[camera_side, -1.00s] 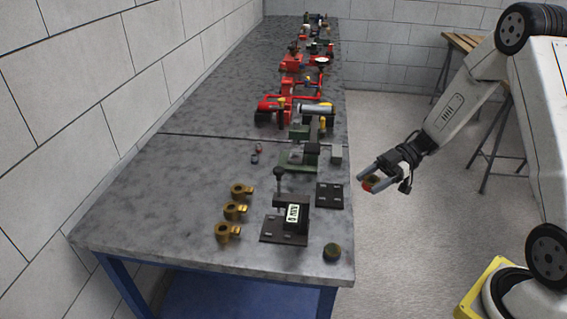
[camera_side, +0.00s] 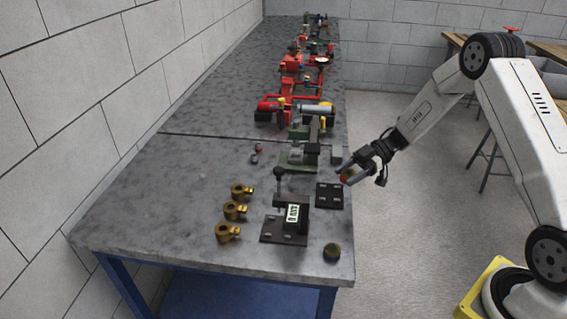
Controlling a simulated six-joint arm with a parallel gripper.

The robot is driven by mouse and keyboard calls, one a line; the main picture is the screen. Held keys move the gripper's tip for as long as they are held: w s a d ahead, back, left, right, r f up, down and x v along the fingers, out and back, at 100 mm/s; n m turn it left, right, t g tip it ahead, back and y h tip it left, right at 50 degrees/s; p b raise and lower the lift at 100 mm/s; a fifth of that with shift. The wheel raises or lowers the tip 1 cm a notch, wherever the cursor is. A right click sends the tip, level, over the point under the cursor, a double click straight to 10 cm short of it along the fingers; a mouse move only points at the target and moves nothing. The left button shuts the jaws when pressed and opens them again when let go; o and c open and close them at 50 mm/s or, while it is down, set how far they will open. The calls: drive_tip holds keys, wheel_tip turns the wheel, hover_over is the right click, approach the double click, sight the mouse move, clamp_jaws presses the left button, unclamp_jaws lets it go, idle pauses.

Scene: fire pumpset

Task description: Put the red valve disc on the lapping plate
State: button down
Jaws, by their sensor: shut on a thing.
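My gripper (camera_side: 349,171) is shut on the red valve disc (camera_side: 346,177), a small red piece with an orange-yellow patch that shows at the jaw tips. It is held near the right edge of the bench, beside a flat dark plate with light slots (camera_side: 329,196). I cannot tell for certain which item is the lapping plate; this dark plate is one flat piece near the gripper. The disc's height above the bench is hard to judge.
The grey bench (camera_side: 170,215) carries several brass fittings (camera_side: 236,210), a dark labelled block (camera_side: 296,216), a round dark piece (camera_side: 332,252), and a green fixture (camera_side: 297,158). Red pump parts (camera_side: 290,100) stand farther back. The bench's left front is clear.

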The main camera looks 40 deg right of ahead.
hover_over(330, 194)
drive_tip(key=shift+s+f, duration=0.2)
drive_tip(key=shift+f, duration=2.65)
drive_tip(key=shift+f, duration=0.1)
drive_tip(key=shift+w+f, duration=0.2)
drive_tip(key=shift+f, duration=1.55)
drive_tip(key=shift+f, duration=0.1)
drive_tip(key=shift+c, duration=0.3)
unclamp_jaws()
